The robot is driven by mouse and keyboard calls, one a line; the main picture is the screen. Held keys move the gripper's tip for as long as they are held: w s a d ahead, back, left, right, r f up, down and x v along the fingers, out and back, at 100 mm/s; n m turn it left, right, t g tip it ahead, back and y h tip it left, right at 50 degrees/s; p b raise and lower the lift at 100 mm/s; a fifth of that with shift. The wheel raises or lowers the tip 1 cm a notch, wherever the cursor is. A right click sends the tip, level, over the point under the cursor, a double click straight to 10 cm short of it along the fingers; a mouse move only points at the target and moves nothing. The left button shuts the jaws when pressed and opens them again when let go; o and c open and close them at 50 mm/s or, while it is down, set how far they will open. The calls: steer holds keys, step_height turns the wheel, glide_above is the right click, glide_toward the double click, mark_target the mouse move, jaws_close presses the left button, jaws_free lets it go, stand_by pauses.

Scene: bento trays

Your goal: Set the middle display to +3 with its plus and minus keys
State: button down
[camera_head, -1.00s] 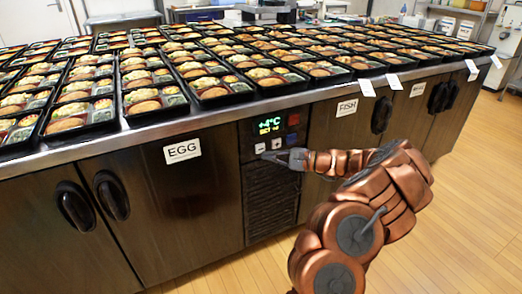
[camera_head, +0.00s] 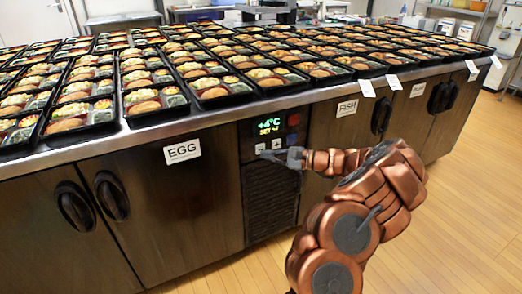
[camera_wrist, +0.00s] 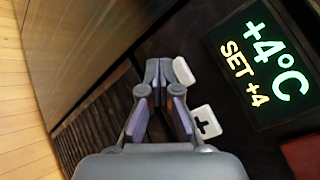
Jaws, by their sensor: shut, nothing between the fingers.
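The display (camera_head: 269,125) is on the dark control panel of the counter front. In the wrist view the display (camera_wrist: 265,60) reads +4°C, with SET +4 in yellow below. Two white keys sit under it. The right key (camera_wrist: 207,122) bears a plus mark; the left key (camera_wrist: 183,70) is partly hidden by a finger and its mark is not readable. Both the left key (camera_head: 260,148) and plus key (camera_head: 277,143) show in the head view. My gripper (camera_head: 264,154) is shut and empty, its tips (camera_wrist: 158,66) close beside the left key; contact cannot be told.
The counter top (camera_head: 165,130) above is full of bento trays. A red square (camera_head: 293,120) is right of the display. A dark grille (camera_head: 270,200) lies below the keys. Door handles (camera_head: 111,196) stick out at left. The wooden floor (camera_head: 460,200) at right is clear.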

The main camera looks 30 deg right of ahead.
steer(key=shift+w, duration=0.9)
stand_by(1.4)
steer(key=shift+s, duration=0.9)
steer(key=shift+s, duration=0.1)
steer(key=s, duration=0.1)
steer(key=s+p, duration=0.1)
steer(key=s, duration=0.2)
steer(key=shift+s+a+p, duration=0.25)
steer(key=shift+s+p, duration=0.1)
steer(key=shift+s, duration=0.05)
stand_by(1.7)
